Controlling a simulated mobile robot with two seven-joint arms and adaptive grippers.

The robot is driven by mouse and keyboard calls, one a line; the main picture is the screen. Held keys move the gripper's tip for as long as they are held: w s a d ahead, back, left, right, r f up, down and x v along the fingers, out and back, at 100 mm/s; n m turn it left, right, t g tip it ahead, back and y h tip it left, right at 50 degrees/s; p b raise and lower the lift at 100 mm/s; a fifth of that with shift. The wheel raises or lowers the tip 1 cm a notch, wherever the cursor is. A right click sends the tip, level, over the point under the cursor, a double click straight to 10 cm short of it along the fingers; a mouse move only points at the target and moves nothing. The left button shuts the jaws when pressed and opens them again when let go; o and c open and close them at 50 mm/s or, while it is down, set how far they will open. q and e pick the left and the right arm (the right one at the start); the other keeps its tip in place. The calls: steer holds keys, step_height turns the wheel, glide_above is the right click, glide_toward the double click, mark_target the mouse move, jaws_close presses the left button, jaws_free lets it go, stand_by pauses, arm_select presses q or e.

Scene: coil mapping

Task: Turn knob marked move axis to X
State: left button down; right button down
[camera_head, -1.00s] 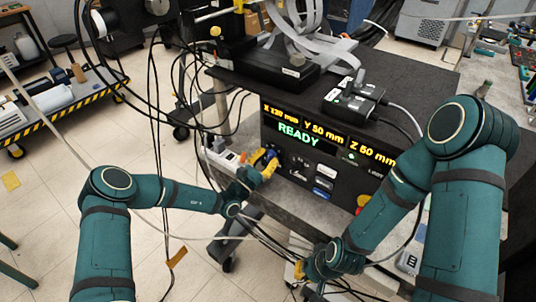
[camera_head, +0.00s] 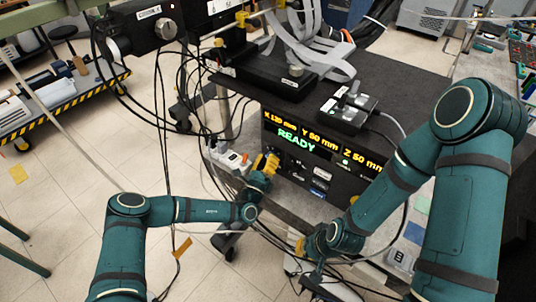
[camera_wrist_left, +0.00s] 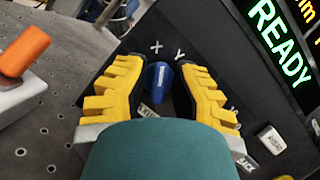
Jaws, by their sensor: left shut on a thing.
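The blue knob (camera_wrist_left: 158,84) is on the dark front panel in the left wrist view, with white X and Y letters just above it. A white line on the knob points up towards those letters; I cannot tell exactly which. My left gripper (camera_wrist_left: 160,90) has its yellow fingers shut on the knob, one on each side. In the head view my left gripper (camera_head: 265,163) is at the left part of the panel and hides the knob. My right gripper (camera_head: 312,243) is low in front of the cabinet, too small to tell if open.
The panel's display (camera_head: 297,138) reads READY, with X, Y and Z values above. Panel buttons (camera_head: 320,183) are right of the left gripper. An orange-handled item (camera_wrist_left: 24,50) stands left of the knob. Black cables (camera_head: 180,130) hang left of the cabinet.

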arm_select(q)
steer(key=shift+w+r+n+y+p, duration=0.15)
steer(key=shift+n+y+p, duration=0.2)
steer(key=shift+n, duration=0.35)
steer(key=shift+r+n+y+p, duration=0.15)
steer(key=shift+n+y+p, duration=0.15)
steer(key=shift+n, duration=0.4)
steer(key=c, duration=1)
jaws_free()
steer(key=shift+f, duration=0.2)
steer(key=v, duration=1.2)
steer(key=shift+d, duration=0.1)
